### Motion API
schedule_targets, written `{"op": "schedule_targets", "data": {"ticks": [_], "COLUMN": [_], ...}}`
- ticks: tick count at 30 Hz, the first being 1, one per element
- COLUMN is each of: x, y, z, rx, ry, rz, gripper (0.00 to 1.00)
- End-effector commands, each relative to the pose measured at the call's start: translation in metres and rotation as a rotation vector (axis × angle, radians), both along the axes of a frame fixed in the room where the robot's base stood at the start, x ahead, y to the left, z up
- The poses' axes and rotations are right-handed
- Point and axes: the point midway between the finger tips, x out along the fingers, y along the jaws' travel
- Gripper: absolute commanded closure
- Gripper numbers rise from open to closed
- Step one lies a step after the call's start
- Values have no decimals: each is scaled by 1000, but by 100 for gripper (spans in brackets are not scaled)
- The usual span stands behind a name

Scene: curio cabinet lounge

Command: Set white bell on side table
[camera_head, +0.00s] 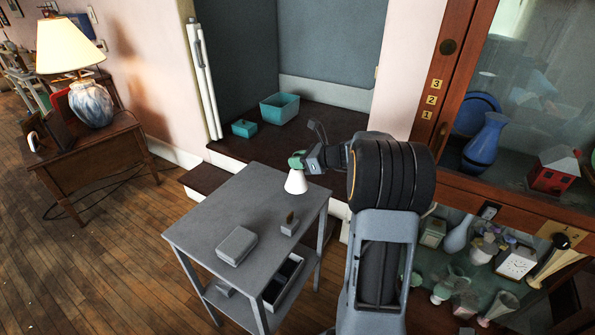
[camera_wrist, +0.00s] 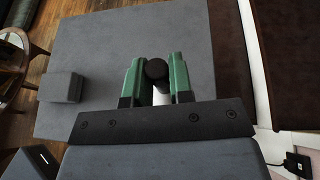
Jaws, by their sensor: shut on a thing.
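The white bell (camera_head: 296,183) is upright over the far end of the grey table (camera_head: 205,225) in the head view. Its base looks at or very near the tabletop; I cannot tell whether it touches. My gripper (camera_head: 297,161) is above the bell and shut on its handle. In the wrist view, my gripper's green fingers (camera_wrist: 156,75) stand on both sides of the bell's dark round handle top (camera_wrist: 157,69). Most of the white body is hidden there behind the fingers and the gripper's mount.
On the grey table lie a grey box (camera_head: 236,246) and a small block with a brown part (camera_head: 290,224). A wooden table (camera_head: 85,160) with a lamp (camera_head: 90,103) stands left. Teal boxes (camera_head: 280,107) sit on the dark ledge behind. A glass cabinet (camera_head: 480,205) is close on the right.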

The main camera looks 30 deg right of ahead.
Motion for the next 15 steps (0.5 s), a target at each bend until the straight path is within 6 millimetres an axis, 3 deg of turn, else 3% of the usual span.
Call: {"op": "schedule_targets", "data": {"ticks": [5,12,15], "x": [5,9,9], "y": [-1,-3,-3], "z": [-7,-37,-41], "rx": [0,3,0], "ry": [0,1,-1], "rz": [0,0,0], "gripper": [100,100,100]}}
